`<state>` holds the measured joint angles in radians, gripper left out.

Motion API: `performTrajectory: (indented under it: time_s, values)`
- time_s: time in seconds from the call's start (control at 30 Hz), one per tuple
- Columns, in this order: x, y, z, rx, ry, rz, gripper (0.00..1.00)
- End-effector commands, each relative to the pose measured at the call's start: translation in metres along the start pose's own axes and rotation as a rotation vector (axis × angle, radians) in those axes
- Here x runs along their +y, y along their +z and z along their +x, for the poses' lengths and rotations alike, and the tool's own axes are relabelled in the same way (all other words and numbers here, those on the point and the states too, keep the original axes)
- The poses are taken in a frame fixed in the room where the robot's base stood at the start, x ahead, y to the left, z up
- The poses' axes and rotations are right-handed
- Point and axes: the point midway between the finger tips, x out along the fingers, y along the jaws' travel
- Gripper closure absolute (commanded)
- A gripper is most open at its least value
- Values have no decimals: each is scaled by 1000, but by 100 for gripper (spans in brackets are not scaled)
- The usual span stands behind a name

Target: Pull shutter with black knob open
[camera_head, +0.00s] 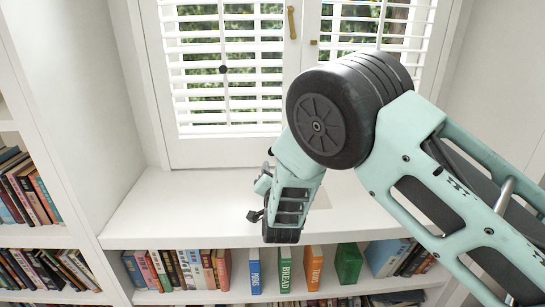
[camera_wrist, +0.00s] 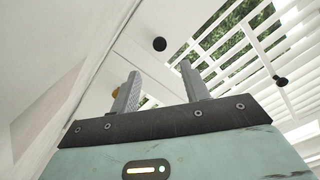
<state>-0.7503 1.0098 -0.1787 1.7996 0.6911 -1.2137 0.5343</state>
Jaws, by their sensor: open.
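White louvred shutters (camera_head: 185,151) cover the window behind the sill. In the head view a round black knob (camera_head: 223,69) sits on the tilt rod of the left shutter. The wrist view shows two black knobs: one (camera_wrist: 159,44) on a plain white surface, ahead of the gap between my fingers, and another (camera_wrist: 280,81) by the slats at right. My gripper (camera_head: 262,184) is low in front of the shutters, above the sill. Its fingers also show in the wrist view (camera_wrist: 159,70), apart, with nothing between them. My arm hides the lower right shutter.
A brass handle (camera_head: 291,22) and a small brass latch (camera_head: 314,42) are at the shutters' meeting edge. The white sill (camera_head: 165,205) is clear at left. Bookshelves with books (camera_head: 25,190) stand left, and more books (camera_head: 285,268) sit below the sill.

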Motion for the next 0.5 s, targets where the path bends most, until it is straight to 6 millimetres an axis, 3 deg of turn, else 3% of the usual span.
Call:
performTrajectory:
  time_s: [0.3, 0.5]
  values:
    - [1, 1, 67, 2, 0, 1, 54]
    - [1, 1, 97, 0, 1, 0, 54]
